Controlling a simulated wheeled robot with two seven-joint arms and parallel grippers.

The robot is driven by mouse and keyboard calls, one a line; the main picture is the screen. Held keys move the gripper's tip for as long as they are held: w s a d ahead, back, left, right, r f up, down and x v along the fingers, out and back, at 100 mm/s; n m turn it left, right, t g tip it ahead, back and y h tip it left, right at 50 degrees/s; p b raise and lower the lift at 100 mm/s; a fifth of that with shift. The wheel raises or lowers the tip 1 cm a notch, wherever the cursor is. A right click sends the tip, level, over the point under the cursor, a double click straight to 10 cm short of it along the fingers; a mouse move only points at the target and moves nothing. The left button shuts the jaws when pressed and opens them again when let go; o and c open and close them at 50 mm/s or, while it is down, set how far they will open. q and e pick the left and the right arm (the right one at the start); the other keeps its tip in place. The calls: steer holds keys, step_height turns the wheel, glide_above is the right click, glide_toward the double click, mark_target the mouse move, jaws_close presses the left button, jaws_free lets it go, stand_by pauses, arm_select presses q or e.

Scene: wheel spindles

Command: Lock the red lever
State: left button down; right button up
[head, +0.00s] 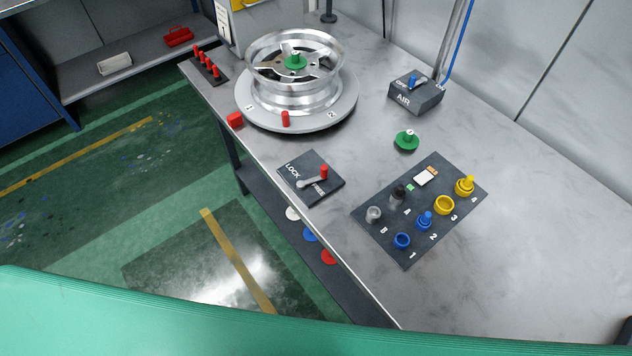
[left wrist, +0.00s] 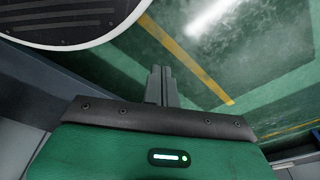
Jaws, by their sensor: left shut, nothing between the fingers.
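The red-handled lever (head: 312,180) sits on a dark plate (head: 325,197) marked LOCK and FREE near the table's front edge. Its grey arm runs from a pivot at the left to the red knob at the right, by the FREE end. In the left wrist view my left gripper (left wrist: 161,70) is shut and empty, with the green floor beyond it. The lever does not show in that view. Neither gripper shows in the head view.
A silver wheel (head: 296,75) stands on a round grey turntable (head: 345,117) behind the lever plate. A dark panel (head: 398,248) with blue and yellow parts lies to the right. An AIR box (head: 415,97) and a green knob (head: 406,141) stand farther back. The table's right is clear.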

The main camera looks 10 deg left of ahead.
mark_target(324, 174)
arm_select(q)
steer(key=w+d+r+m+t, duration=0.1)
steer(key=w+r+m, duration=0.15)
steer(key=r, duration=0.85)
steer(key=w+d+r+m+t+y, duration=0.1)
steer(key=w+r, duration=0.3)
steer(key=r, duration=0.8)
steer(key=w+d+r+m+t, duration=0.1)
steer(key=w+r+m, duration=0.15)
steer(key=r, duration=0.85)
steer(key=w+d+r+m+t, duration=0.3)
steer(key=d+r+m+t, duration=0.2)
steer(key=m, duration=0.8)
steer(key=w+d+r+m+t, duration=0.4)
steer(key=d+r+m, duration=0.6)
steer(key=d+m, duration=0.2)
steer(key=shift+m+t+b, duration=0.35)
steer(key=shift+m+t, duration=0.05)
steer(key=shift+m, duration=0.7)
steer(key=x, duration=0.4)
steer(key=p+x, duration=0.1)
steer(key=x, duration=0.4)
steer(key=r+p+x, duration=0.1)
steer(key=x, duration=0.3)
steer(key=shift+w, duration=0.55)
